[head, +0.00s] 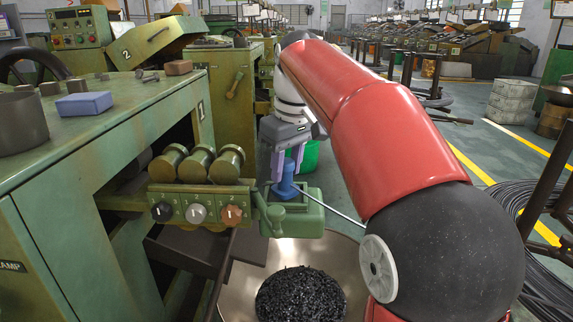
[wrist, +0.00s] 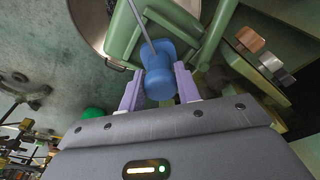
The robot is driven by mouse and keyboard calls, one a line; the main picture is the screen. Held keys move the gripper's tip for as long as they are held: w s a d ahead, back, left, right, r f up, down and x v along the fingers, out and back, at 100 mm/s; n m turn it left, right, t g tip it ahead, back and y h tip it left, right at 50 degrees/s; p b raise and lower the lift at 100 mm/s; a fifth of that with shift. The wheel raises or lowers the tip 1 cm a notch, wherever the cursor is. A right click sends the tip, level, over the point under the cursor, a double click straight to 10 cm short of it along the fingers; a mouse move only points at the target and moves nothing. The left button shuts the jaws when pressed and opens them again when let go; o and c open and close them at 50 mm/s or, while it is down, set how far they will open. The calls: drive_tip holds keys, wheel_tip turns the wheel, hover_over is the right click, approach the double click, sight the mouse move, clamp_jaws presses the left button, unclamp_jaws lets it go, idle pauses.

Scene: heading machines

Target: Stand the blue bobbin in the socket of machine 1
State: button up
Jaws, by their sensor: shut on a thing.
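The blue bobbin (head: 286,181) is upright between the purple fingers of my gripper (head: 288,166), which is shut on it. It also shows in the wrist view (wrist: 159,80), with one finger of my gripper (wrist: 158,73) on each side. Machine 1 (head: 140,130) is the green machine at left, marked "1". A green box-like part (head: 305,217) juts from its front right, directly below the bobbin. The bobbin's foot is at or just above this part; I cannot tell whether it touches. The socket itself is hidden by the bobbin and my gripper.
A large pan (head: 245,285) with dark bits lies below. Three knobs (head: 197,213) and rollers (head: 195,165) are left of my gripper. A green bin (head: 311,155) stands behind.

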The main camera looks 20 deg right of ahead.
drive_tip(key=shift+f+b, duration=0.4)
drive_tip(key=shift+f, duration=0.15)
drive_tip(key=o, duration=1.1)
drive_tip(key=shift+r, duration=0.1)
